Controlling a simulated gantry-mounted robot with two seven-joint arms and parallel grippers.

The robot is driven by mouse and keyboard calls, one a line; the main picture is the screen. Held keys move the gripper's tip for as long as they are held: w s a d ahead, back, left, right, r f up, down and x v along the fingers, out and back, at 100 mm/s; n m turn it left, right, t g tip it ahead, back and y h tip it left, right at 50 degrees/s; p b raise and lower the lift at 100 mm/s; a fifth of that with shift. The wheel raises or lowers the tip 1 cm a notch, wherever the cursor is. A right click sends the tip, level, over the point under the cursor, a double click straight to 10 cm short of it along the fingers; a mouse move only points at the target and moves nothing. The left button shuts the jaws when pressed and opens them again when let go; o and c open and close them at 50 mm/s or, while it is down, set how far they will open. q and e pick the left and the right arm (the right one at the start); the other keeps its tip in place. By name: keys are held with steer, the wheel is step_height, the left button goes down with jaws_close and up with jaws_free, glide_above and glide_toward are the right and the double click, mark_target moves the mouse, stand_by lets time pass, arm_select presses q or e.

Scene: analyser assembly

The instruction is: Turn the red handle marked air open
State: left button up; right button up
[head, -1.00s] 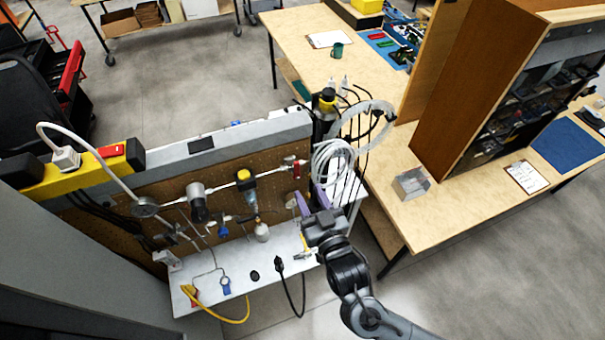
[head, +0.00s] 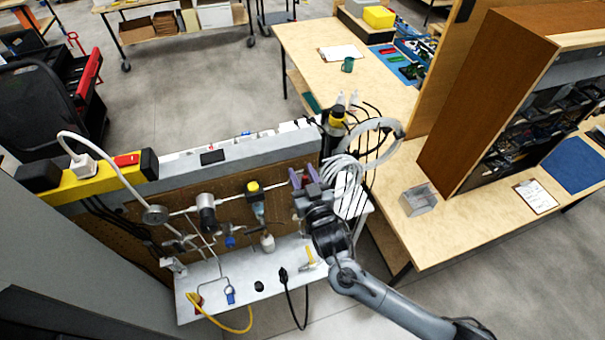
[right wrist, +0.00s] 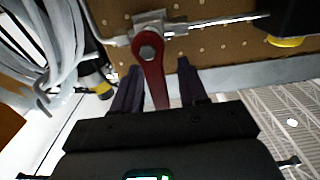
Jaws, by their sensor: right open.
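The red handle (right wrist: 152,72) sits on a metal valve fitting of the pipe in the right wrist view. Its bolted end is at the top, and its lever points down toward my gripper. My right gripper (right wrist: 159,66) is open, with its two purple fingers on either side of the lever. The lever lies nearer the left finger; I cannot tell whether they touch. Any marking on the handle cannot be read. My left gripper is not in view.
The pegboard (head: 275,187) carries pipes, gauges and a yellow-topped filter unit (head: 254,190). Coiled pale hoses (head: 343,172) hang close to the right of my gripper. A white shelf (head: 240,290) below holds cables and small parts. A wooden workbench (head: 395,225) stands at the right.

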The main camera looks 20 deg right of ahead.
jaws_close()
stand_by(0.4)
steer(key=shift+a+n+p, duration=0.1)
steer(key=shift+n+p, duration=0.2)
steer(key=n+p, duration=0.1)
steer(key=a+n+p, duration=0.1)
steer(key=shift+n, duration=0.3)
steer(key=shift+a+f+n+p, duration=0.2)
steer(key=shift+a+n+p, duration=0.25)
steer(key=shift+n, duration=0.5)
steer(key=shift+a+f+n+p, duration=0.2)
steer(key=shift+n+p, duration=0.45)
steer(key=shift+n, duration=0.3)
